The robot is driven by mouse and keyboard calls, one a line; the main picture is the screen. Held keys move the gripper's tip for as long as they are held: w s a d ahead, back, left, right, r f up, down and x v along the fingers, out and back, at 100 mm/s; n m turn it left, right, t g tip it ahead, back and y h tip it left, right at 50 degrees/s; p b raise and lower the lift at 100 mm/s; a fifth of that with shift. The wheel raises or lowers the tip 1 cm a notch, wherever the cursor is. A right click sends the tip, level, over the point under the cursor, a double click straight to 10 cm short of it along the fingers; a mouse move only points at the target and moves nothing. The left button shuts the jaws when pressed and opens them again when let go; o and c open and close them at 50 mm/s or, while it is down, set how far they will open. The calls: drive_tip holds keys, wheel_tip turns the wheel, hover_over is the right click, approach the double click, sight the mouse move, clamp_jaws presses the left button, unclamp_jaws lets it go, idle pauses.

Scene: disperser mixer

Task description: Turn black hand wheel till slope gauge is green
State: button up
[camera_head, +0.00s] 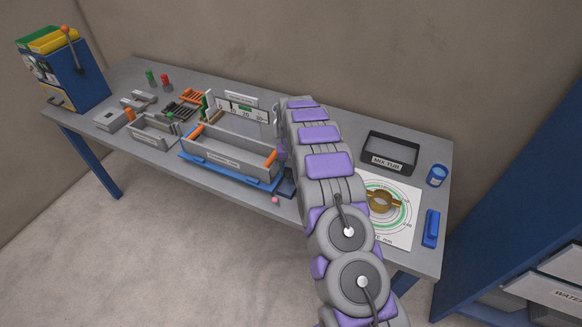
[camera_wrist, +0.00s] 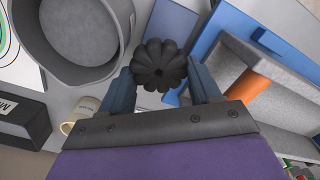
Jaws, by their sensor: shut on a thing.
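The black hand wheel (camera_wrist: 160,65) is a lobed knob in the wrist view. My gripper (camera_wrist: 161,80) has a finger on each side of it and is shut on it. In the head view my arm hides the wheel and the gripper. The slope gauge (camera_head: 241,107) is a pale scale plate with numbers behind the grey trough on the blue base. A small green patch shows near its middle; I cannot make out a pointer or the exact reading.
The grey trough (camera_head: 226,150) with orange ends sits on a blue base left of my arm. A black tub (camera_head: 389,152), blue can (camera_head: 437,175) and round target sheet (camera_head: 407,232) lie right. A grey round pot (camera_wrist: 80,35) is close to the gripper in the wrist view.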

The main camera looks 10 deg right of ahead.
drive_tip(key=shift+w+r, duration=0.15)
drive_tip(key=o, duration=1.1)
drive_tip(key=shift+c, duration=0.2)
drive_tip(key=shift+f, duration=0.2)
